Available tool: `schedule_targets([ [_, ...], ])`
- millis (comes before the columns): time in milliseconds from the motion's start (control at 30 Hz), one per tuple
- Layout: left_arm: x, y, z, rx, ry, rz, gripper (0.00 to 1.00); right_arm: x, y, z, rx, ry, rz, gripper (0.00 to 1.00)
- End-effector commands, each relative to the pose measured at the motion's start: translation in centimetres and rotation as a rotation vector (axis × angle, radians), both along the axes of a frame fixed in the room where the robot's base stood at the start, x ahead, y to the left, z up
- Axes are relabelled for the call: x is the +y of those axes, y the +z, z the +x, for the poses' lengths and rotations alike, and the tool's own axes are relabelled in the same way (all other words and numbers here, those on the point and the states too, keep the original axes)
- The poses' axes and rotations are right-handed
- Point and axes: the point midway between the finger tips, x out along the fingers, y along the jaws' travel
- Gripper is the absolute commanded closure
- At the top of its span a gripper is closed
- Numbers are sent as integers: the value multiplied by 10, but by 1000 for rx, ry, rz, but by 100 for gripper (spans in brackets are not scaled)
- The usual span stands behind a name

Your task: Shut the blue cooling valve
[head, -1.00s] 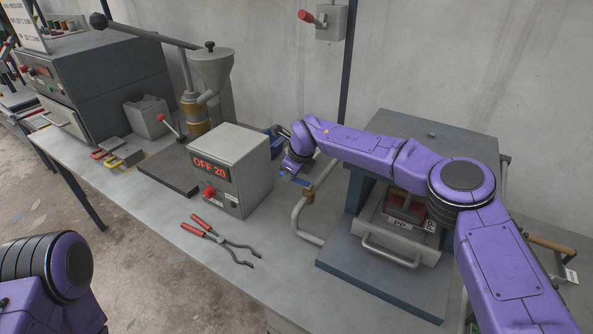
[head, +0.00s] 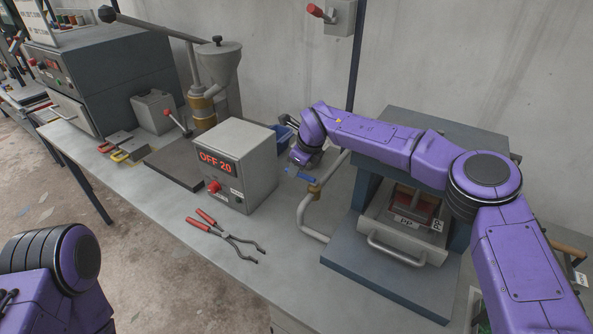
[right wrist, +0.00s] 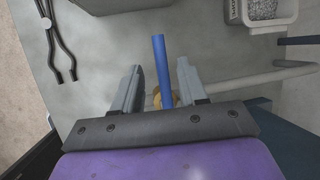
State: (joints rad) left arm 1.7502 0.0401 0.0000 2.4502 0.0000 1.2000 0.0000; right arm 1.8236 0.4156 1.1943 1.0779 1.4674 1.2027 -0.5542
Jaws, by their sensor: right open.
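The blue cooling valve is a blue lever handle (head: 302,174) on a brass body (head: 314,191), set in a grey pipe left of the press. In the right wrist view the blue lever (right wrist: 163,62) stands upright in the picture between the two grey fingers of my right gripper (right wrist: 160,72). The fingers are apart, with a gap on each side of the lever. The brass body shows only partly behind the gripper (right wrist: 158,97). In the head view my right wrist is just above the lever and the fingers are mostly hidden. My left gripper is out of view.
A grey control box (head: 240,165) reading OFF 20 stands left of the valve. Red-handled tongs (head: 224,235) lie on the bench in front of it. The press (head: 395,270) stands to the right. A blue bin (head: 284,137) is behind the wrist.

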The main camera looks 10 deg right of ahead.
Motion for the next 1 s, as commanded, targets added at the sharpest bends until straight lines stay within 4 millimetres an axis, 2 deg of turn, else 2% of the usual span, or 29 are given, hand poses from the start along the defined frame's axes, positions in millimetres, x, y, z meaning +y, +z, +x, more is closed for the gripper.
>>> schedule_targets([
  [33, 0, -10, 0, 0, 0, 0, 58, -2, 8, -4, -5, 1, 1, 58],
  [200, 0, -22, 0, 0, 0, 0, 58, -9, 45, -20, -4, 0, 0, 58],
  [367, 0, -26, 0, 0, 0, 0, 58, -12, 67, -30, -1, 0, -1, 58],
  [500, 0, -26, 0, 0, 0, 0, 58, -12, 72, -32, 1, 1, -1, 58],
  [900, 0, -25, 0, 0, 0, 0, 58, -12, 73, -32, 1, 0, -1, 58],
  [1000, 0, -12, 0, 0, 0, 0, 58, -12, 86, -32, 0, 1, 0, 58],
])
